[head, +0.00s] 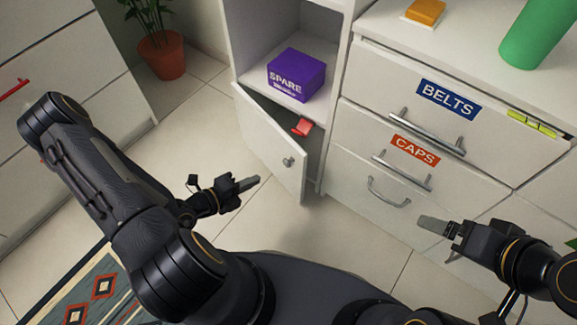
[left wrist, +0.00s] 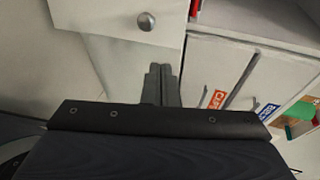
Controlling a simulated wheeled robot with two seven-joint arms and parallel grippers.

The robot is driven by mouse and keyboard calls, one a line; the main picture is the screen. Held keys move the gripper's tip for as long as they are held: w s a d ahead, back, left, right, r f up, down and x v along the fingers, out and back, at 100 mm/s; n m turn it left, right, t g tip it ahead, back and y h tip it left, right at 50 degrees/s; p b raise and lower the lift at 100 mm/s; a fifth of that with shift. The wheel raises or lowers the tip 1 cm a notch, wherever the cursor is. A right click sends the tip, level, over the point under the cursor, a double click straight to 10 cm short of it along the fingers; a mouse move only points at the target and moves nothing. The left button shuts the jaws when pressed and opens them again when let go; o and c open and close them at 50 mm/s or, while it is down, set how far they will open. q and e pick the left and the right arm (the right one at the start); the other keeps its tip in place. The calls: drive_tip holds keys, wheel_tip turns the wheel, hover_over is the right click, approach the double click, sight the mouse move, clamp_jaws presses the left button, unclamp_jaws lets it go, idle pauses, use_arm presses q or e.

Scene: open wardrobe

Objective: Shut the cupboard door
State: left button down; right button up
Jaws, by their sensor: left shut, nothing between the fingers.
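The white cupboard door (head: 262,140) stands ajar below an open shelf in the head view, swung out toward me, with a round metal knob (head: 288,161) near its free edge. A red item shows in the gap behind the door's top edge. My left gripper (head: 249,183) is shut and empty, in front of the door and to the left of the knob in the picture. In the left wrist view the shut fingers (left wrist: 160,72) point toward the door (left wrist: 120,18), close to the knob (left wrist: 146,21); I cannot tell whether they touch it. My right gripper (head: 432,224) is near the lower drawers; its jaw state is unclear.
A purple SPARE box (head: 296,75) sits on the shelf above the door. A potted plant (head: 160,54) stands at the back left. Tiled floor lies clear before the door.

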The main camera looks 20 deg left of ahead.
use_arm(q)
drive_tip(key=b, duration=0.5)
approach(297, 157)
drive_tip(key=x, duration=0.5)
drive_tip(key=shift+d+f, duration=0.15)
drive_tip(key=shift+f, duration=0.2)
drive_tip(key=shift+w+d+r, duration=0.1)
drive_tip(key=shift+w+d, duration=0.2)
drive_tip(key=shift+w, duration=0.2)
use_arm(e)
wheel_tip(297, 157, down, 5)
drive_tip(key=shift+f, duration=0.1)
